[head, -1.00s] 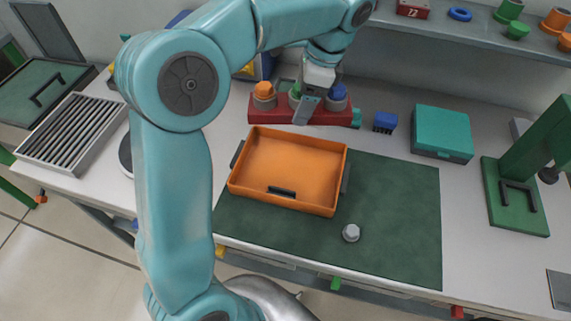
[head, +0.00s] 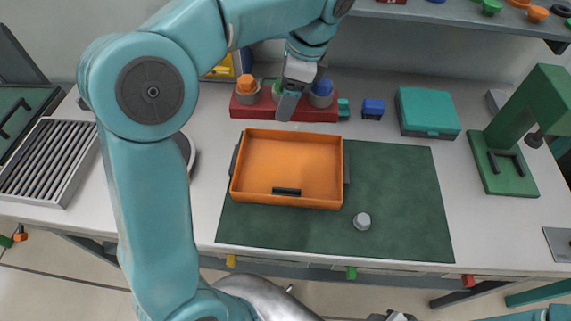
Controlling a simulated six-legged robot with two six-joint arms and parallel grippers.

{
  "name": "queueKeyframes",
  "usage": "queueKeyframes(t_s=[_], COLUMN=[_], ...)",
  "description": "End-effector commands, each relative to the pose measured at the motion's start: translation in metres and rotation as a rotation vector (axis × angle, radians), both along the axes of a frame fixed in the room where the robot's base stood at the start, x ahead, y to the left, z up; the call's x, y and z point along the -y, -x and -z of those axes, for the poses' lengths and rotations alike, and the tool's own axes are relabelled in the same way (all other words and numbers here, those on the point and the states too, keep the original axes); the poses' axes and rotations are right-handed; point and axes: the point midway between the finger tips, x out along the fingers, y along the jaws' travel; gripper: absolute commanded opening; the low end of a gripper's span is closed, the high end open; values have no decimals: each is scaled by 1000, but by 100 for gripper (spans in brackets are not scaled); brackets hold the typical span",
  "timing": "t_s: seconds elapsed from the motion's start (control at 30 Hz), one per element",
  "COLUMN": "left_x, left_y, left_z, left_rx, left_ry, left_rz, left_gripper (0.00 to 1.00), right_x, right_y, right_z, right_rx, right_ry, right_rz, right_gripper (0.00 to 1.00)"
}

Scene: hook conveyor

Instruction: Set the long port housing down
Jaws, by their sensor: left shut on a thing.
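The long port housing (head: 288,105) appears to be the narrow grey piece below my left gripper (head: 293,86). The gripper is shut on its upper part, and the piece hangs down, slightly tilted. In the picture it overlaps the front of a red rack (head: 243,112); I cannot tell whether it touches the rack or the bench. My own fingers hide part of the grip. My right gripper cannot be made out clearly; only parts of my right arm show at the bottom right edge.
An orange tray (head: 335,200) lies partly on a dark green mat (head: 400,205), with a grey hex piece (head: 362,221) on the mat. A blue block (head: 373,108), a teal box (head: 428,112) and a green press (head: 520,130) stand to the right. The mat's right part is clear.

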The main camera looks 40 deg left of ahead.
Motion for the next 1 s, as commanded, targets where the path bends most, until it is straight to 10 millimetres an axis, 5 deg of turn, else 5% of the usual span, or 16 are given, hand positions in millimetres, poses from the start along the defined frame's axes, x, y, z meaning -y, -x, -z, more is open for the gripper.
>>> queueKeyframes(t_s=[0.27,1.0], left_x=[18,17], left_y=[-4,-4], left_z=[-2,142], left_rx=[4,4], left_ry=[-1,-1], left_rz=[38,43], left_gripper=[0,0], right_x=[0,0], right_y=[0,0], right_z=[2,9], right_rx=[0,0], right_ry=[0,0], right_rz=[0,0], right_gripper=[43,43])
